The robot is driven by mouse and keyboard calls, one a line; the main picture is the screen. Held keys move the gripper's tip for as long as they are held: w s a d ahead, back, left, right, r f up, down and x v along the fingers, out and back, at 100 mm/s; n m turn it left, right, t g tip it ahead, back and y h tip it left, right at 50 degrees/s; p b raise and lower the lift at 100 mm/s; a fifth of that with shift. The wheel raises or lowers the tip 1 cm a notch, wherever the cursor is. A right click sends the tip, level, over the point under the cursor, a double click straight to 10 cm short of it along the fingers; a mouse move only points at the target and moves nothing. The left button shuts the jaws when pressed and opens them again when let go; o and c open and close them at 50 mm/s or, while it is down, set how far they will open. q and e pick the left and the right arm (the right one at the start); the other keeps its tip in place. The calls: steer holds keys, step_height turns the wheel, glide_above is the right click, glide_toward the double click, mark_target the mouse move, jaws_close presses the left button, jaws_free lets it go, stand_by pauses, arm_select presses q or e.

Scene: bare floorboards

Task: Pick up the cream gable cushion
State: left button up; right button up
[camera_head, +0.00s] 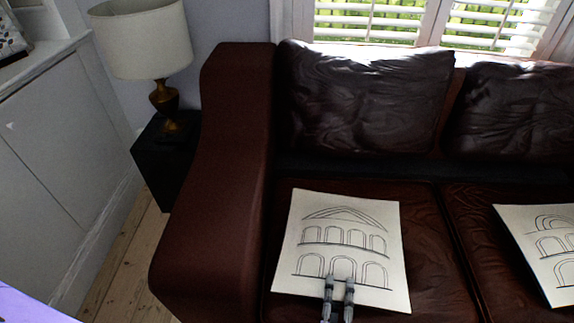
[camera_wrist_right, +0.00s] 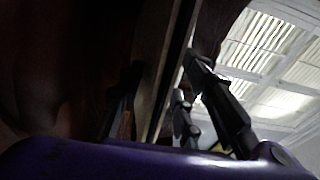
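The cream gable cushion (camera_head: 345,234) has line-drawn arches under a triangular gable and is on the left seat of the brown leather sofa. Two grey fingers of my right gripper (camera_head: 338,298) show over its near edge. In the dim right wrist view, a pale-edged slab (camera_wrist_right: 161,75), apparently the cushion seen edge-on, runs between dark fingers on either side of my right gripper (camera_wrist_right: 165,95). Whether the fingers press on it cannot be told. Any finger beneath the cushion is hidden in the head view. My left gripper is not in view.
A second cream cushion (camera_head: 545,248) with arches is on the right seat, cut off by the picture edge. The sofa's broad left arm (camera_head: 222,180) stands beside the gable cushion. Dark leather back cushions (camera_head: 362,98) lean behind. A lamp (camera_head: 142,40) stands on a black side table (camera_head: 160,165).

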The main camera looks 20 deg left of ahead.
steer(key=shift+s, duration=0.1)
steer(key=shift+c, duration=0.4)
steer(key=shift+d, duration=0.1)
steer(key=shift+c, duration=1.2)
jaws_close()
steer(key=shift+r, duration=0.15)
